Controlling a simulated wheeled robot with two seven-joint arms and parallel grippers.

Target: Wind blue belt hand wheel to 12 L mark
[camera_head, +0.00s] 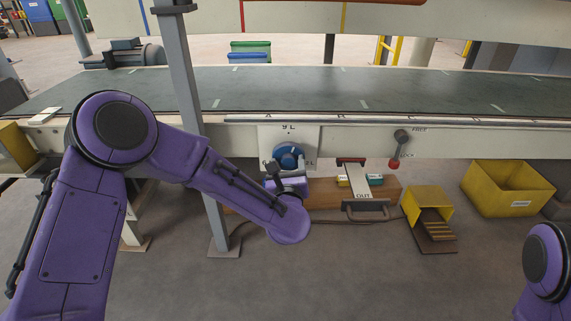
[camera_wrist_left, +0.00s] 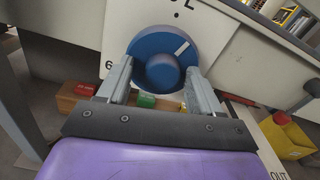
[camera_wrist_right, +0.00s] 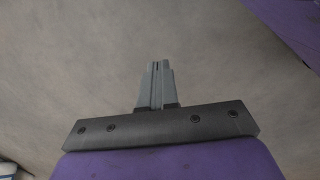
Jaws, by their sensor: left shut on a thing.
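The blue hand wheel (camera_head: 288,154) is on a white dial plate (camera_head: 309,134) on the conveyor's front rail; it also shows in the left wrist view (camera_wrist_left: 151,46). The plate reads 9 L at the top, with a partly hidden mark at right ending in 2L. In the left wrist view a 6 shows at left. The wheel's white line points to the upper right, between the top and right marks. My left gripper (camera_head: 284,172) has its two fingers on either side of the wheel's hub, shut on it (camera_wrist_left: 163,76). My right gripper (camera_wrist_right: 156,82) is shut and empty above bare floor.
Right of the dial are a white OUT plate (camera_head: 361,180) with a handle and a red-knobbed lever (camera_head: 398,150) marked FREE and LOCK. Yellow bins (camera_head: 428,203) (camera_head: 512,188) stand on the floor. A grey post (camera_head: 186,88) rises left of the dial. The front floor is clear.

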